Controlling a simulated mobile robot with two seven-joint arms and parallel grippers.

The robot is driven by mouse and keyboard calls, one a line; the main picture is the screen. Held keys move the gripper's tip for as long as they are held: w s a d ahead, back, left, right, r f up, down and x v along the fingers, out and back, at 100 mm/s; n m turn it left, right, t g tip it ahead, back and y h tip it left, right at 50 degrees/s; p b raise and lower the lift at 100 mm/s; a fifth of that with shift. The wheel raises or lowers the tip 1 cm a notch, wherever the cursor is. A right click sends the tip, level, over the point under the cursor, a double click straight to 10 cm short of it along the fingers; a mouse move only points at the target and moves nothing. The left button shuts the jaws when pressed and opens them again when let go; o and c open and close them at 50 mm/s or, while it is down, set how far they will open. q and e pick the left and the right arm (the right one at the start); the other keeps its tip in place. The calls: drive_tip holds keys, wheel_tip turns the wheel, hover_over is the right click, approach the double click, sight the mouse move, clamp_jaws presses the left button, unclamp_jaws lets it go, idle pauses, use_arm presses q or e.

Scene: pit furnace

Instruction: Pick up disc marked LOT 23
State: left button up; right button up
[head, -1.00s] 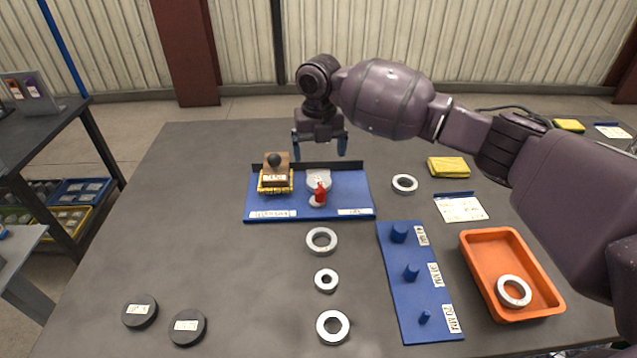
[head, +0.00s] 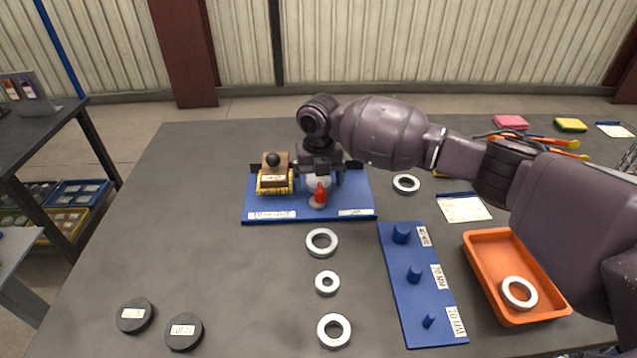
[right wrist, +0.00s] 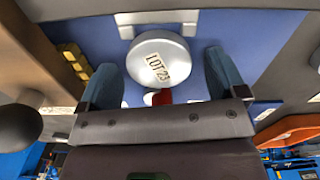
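The silver disc marked LOT 23 (right wrist: 158,62) shows in the right wrist view, its label facing me. In the head view it is the pale round shape (head: 318,182) on the blue tray (head: 262,207), partly hidden by my right gripper and a red-topped piece (head: 319,193). My right gripper (head: 319,176) is over the tray, pointing down, its blue fingers apart. In the right wrist view the open fingers (right wrist: 162,78) stand on either side of the disc's near part, with gaps. My left gripper is not in view.
A tan and yellow block with a black knob (head: 274,172) stands on the tray just left of my right gripper. Several metal rings (head: 321,242) lie in front. A blue peg board (head: 424,300) and an orange bin (head: 545,315) are right; black discs (head: 184,331) lie front left.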

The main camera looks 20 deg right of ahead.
drive_tip(key=c, duration=1)
drive_tip(key=shift+c, duration=0.8)
drive_tip(key=shift+r, duration=0.1)
